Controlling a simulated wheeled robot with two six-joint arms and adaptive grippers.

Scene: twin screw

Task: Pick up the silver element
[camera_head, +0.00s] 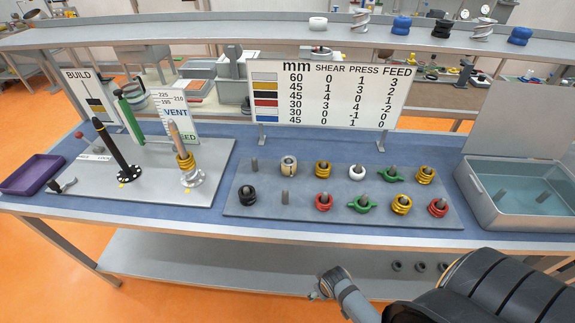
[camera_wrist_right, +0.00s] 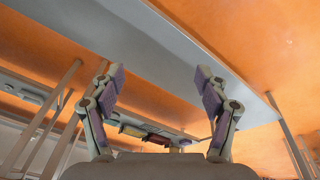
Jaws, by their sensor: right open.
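A whitish-silver ring element (camera_head: 357,172) sits over a peg in the back row of the grey peg board (camera_head: 300,222). Two silver spiral pieces stand on the upper shelf, one left of the middle (camera_head: 361,21) and one to the right (camera_head: 483,30). My right gripper (camera_wrist_right: 158,72) is open and empty in the wrist view, with no element between its fingers. In the head view part of it shows in front of the table's front edge, apart from the board. My left gripper is out of view.
Yellow, red, green, black and beige elements share the board; two pegs are bare. A grey bin (camera_head: 520,228) stands at right, a lettered sign (camera_head: 330,95) behind the board. A purple tray (camera_head: 32,174) and a plate with upright rods (camera_head: 120,195) are at left.

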